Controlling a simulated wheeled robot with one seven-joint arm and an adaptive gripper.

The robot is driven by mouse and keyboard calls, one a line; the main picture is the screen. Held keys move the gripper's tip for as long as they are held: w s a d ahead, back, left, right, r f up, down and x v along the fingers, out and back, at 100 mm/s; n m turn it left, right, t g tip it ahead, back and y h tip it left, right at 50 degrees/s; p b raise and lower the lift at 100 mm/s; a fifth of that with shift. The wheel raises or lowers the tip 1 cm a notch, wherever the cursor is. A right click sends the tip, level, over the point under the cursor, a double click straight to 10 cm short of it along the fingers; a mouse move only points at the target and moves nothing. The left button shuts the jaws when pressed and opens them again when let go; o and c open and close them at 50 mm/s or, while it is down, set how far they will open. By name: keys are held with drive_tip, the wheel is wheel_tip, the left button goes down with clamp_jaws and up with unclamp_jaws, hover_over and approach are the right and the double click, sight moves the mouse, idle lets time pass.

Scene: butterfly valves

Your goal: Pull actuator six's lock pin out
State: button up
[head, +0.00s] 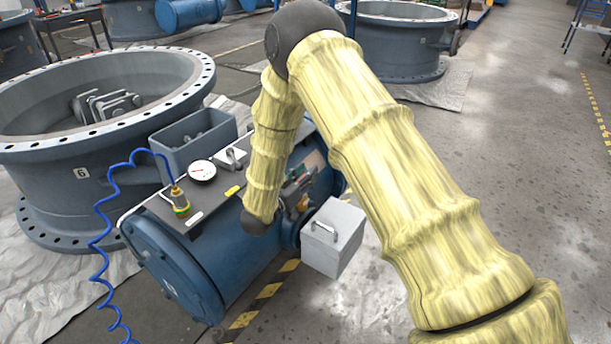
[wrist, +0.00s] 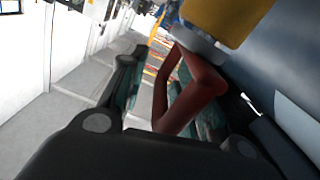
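The blue actuator (head: 185,262) lies beside the big grey valve marked 6 (head: 82,173). My arm reaches over it, and my gripper (wrist: 158,66) is at its far right side, largely hidden in the head view. In the wrist view a red bent loop (wrist: 187,104), apparently the lock pin's pull handle, hangs from a pale collar (wrist: 200,45) under an ochre block (wrist: 228,18). My gripper's fingers are apart. The left finger has a clear gap to the loop. The right finger is partly behind the loop; I cannot tell whether it touches or passes through it.
A light grey box with a handle (head: 333,238) stands right of the actuator, near my arm. An open grey bin (head: 195,142), a gauge (head: 203,172) and a blue coiled hose (head: 103,230) are on the actuator's left side.

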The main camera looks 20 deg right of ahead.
clamp_jaws()
wheel_tip(320, 180, up, 4)
drive_tip(key=p, duration=0.3)
drive_tip(key=shift+s+d, duration=0.1)
drive_tip(key=shift+f, duration=0.1)
